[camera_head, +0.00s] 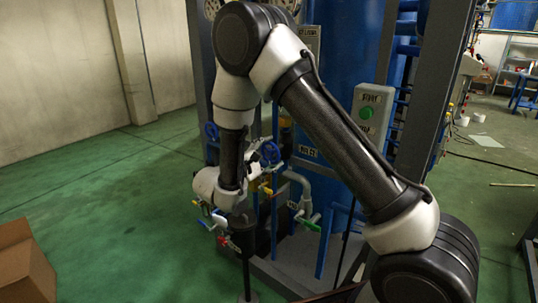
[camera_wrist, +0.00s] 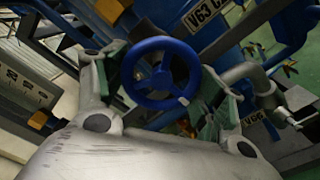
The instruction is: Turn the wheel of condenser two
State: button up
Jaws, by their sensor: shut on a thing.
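A blue handwheel (camera_wrist: 160,73) with spokes sits between the fingers of my gripper (camera_wrist: 170,82) in the wrist view. The green finger pads are at its left and right sides, and the fingers are shut on its rim. In the head view my gripper (camera_head: 258,160) reaches a blue wheel (camera_head: 270,152) at the front of the rig, partly hidden by the wrist.
Another blue wheel (camera_head: 211,131) is to the left. A green-handled valve (camera_head: 308,222) and pipes are close below right. A green-button box (camera_head: 369,112) hangs on the frame behind my arm. A cardboard box (camera_head: 22,268) stands at lower left. Green floor is clear at left.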

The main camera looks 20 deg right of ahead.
jog(key=shift+m, duration=2)
jog(key=o, duration=1)
jog(key=shift+a, duration=0.1)
jog(key=v, duration=1.2)
